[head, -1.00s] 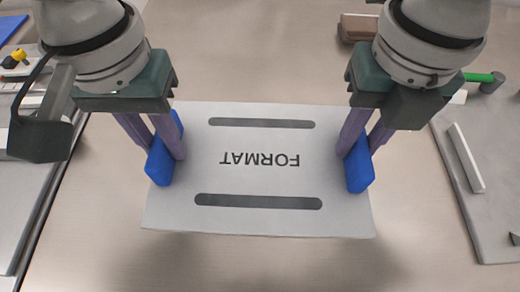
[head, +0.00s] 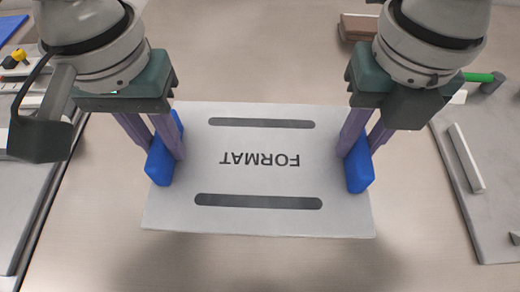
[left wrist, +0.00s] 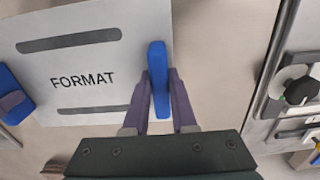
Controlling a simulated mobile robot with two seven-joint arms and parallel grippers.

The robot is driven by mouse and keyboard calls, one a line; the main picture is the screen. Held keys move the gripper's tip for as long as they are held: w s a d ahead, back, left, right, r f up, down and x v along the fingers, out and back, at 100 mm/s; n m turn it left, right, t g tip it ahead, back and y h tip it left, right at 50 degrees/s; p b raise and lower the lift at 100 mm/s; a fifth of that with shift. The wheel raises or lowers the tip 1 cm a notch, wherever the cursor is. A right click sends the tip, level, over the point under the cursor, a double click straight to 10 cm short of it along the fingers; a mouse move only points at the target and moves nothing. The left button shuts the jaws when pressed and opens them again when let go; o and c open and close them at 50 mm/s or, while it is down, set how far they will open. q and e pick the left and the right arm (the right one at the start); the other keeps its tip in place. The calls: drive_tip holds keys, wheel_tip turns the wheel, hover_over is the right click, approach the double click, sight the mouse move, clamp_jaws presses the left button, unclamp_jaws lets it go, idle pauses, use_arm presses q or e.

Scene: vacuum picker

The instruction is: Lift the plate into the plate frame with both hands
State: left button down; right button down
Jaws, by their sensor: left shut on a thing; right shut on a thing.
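The plate (head: 260,180) is a flat pale sheet marked FORMAT, with two dark slots and a blue grip at each side. My left gripper (head: 164,150) is shut on the left blue grip (head: 159,172). My right gripper (head: 357,150) is shut on the right blue grip (head: 360,177). The plate looks roughly level, with soft shadows below it, so it seems raised off the surface. In the left wrist view the plate (left wrist: 90,72) is beside the held grip (left wrist: 158,75), between my left fingers (left wrist: 157,108). I cannot make out the plate frame.
A grey board (head: 492,215) with a pale bar (head: 467,158) and a green-handled tool (head: 480,78) lies at right. A brown block (head: 357,27) is at the back. Panels (head: 25,200) stand at left; the wrist view shows a black knob (left wrist: 298,90). The surface in front is clear.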

use_arm(q)
drive_tip(key=shift+r, duration=0.1)
use_arm(e)
drive_tip(key=shift+r, duration=0.1)
